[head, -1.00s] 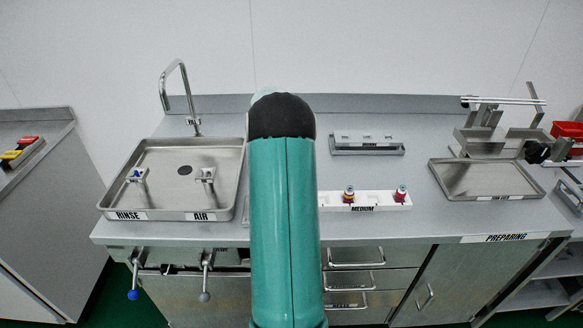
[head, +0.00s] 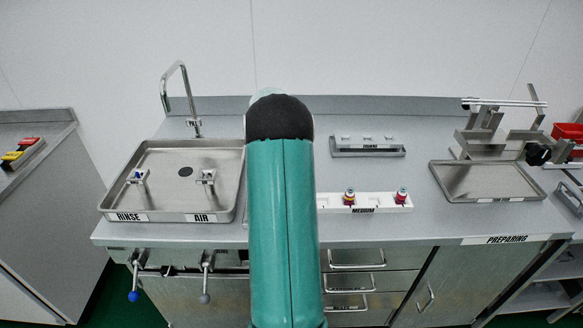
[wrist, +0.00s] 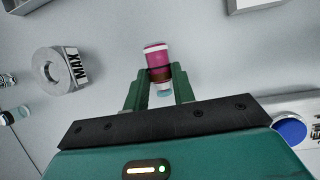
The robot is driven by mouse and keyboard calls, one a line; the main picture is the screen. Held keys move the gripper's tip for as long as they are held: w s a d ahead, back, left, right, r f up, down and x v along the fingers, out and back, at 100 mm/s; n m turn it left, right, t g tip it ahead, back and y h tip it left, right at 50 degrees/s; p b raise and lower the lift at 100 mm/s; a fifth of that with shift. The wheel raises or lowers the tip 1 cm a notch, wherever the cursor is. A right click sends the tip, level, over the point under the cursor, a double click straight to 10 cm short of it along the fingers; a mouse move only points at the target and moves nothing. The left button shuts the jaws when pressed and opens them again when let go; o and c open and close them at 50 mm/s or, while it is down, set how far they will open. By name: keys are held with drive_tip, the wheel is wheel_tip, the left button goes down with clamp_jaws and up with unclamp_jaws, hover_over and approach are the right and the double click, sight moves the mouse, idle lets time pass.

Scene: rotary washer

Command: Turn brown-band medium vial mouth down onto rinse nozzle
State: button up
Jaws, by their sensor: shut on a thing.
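In the wrist view my gripper (wrist: 160,70) is shut on the brown-band medium vial (wrist: 156,56). The vial has a pink body, a brown band near the fingers and a pale, clear end toward the palm. It is slightly tilted in the picture; which end is its mouth I cannot tell. In the head view my arm hides gripper and vial. The rinse nozzle (head: 137,177) stands in the left part of the metal basin (head: 160,205), above the RINSE label. The wrist view does not show it.
The air nozzle (head: 206,177) stands right of the rinse nozzle. A tap (head: 178,72) arches behind the basin. The MEDIUM rack (head: 330,203) holds two capped vials. A metal ring marked MAX (wrist: 55,70) lies left of my gripper, with small glassware at the picture's left edge.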

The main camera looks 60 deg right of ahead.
drive_tip(key=shift+f, duration=0.55)
idle(0.6)
drive_tip(key=o, duration=1)
drive_tip(key=shift+o, duration=0.2)
drive_tip(key=shift+r, duration=0.1)
drive_tip(key=v, duration=1.3)
drive_tip(key=shift+w+r, duration=0.15)
drive_tip(key=shift+r, duration=0.1)
drive_tip(key=shift+a, duration=0.1)
